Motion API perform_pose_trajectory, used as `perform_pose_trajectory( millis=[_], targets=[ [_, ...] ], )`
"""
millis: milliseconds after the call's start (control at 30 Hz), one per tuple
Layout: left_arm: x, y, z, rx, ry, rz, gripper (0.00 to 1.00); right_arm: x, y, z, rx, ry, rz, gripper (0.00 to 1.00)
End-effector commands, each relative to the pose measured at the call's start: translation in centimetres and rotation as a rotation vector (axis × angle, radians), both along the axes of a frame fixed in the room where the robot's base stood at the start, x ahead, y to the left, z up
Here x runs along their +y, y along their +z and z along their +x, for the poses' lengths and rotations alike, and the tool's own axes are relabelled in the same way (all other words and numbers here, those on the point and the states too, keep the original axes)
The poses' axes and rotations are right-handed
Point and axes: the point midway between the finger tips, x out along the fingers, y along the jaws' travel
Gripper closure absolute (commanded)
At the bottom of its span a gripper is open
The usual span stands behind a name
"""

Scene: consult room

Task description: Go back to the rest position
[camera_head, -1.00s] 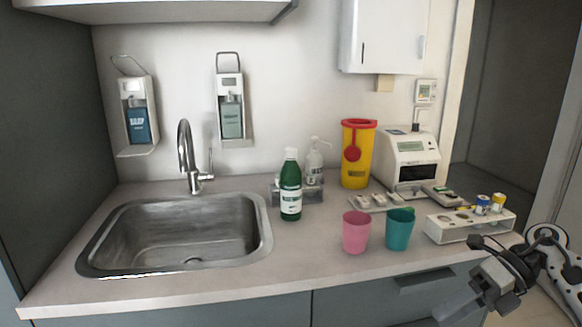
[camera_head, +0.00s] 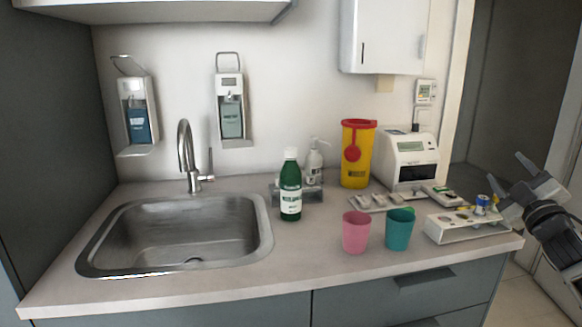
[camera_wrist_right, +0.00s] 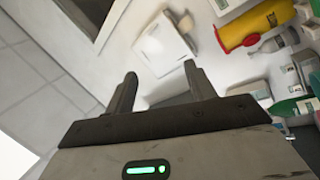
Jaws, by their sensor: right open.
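My right gripper (camera_head: 514,178) is at the right edge of the head view, beside the right end of the counter. Its two fingers are apart with nothing between them. In the right wrist view the fingers (camera_wrist_right: 160,90) are also spread and empty. My left gripper is not in the head view.
On the counter (camera_head: 290,262) stand a pink cup (camera_head: 355,234), a teal cup (camera_head: 399,230), a green bottle (camera_head: 290,188), a yellow bin (camera_head: 356,160) and a white device (camera_head: 410,160). A sink (camera_head: 180,235) is at left.

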Motion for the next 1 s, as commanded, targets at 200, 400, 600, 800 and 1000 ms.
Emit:
perform_pose_trajectory(
  millis=[200, 400, 600, 800, 1000],
  targets=[
    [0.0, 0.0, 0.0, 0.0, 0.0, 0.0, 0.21, -4.8, -5.6, 0.2, 0.232, -0.193, 0.376, 0.45],
    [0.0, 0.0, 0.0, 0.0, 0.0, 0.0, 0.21, -0.8, -13.0, -0.9, 0.377, -0.164, 0.454, 0.45],
    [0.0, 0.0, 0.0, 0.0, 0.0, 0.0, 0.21, 5.9, -21.4, -4.1, 0.508, -0.079, 0.489, 0.45],
    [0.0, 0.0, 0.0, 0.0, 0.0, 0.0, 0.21, 14.8, -30.7, -11.4, 0.679, 0.024, 0.58, 0.45],
    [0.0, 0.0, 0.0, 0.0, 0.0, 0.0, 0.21, 23.4, -37.0, -22.0, 0.846, 0.099, 0.735, 0.45]
  ],
)
